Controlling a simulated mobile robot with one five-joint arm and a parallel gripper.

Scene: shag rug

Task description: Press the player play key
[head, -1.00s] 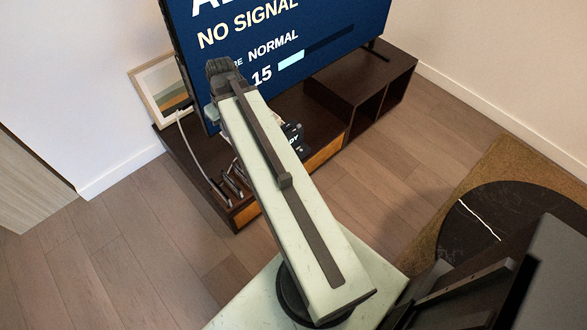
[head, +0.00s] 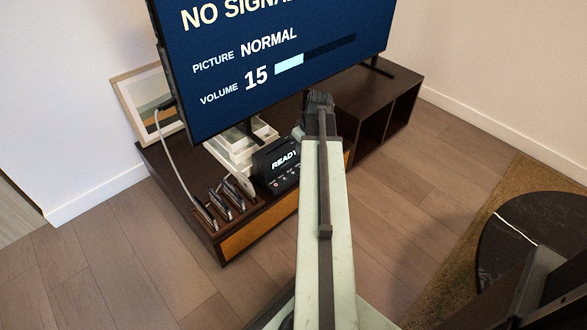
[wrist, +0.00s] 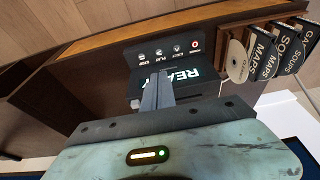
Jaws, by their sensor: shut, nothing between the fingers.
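The player (head: 277,165) is a dark box on the low TV stand, left of my arm in the head view, with a lit READY display. In the wrist view the player (wrist: 146,57) shows a row of small keys labelled STOP, PLAY and EJECT, plus a red-marked one. The play key (wrist: 159,51) is in clear sight near the middle of the row. My gripper (wrist: 166,72) is shut and empty, its tips in front of the display, just below the PLAY label in the picture. Whether it touches the player cannot be told.
The TV (head: 280,60) stands over the back of the stand (head: 388,98). Slim cases (head: 224,200) stand in a rack left of the player, with a disc (wrist: 237,60) beside them. A pale device (head: 228,150) sits behind. The floor in front is clear.

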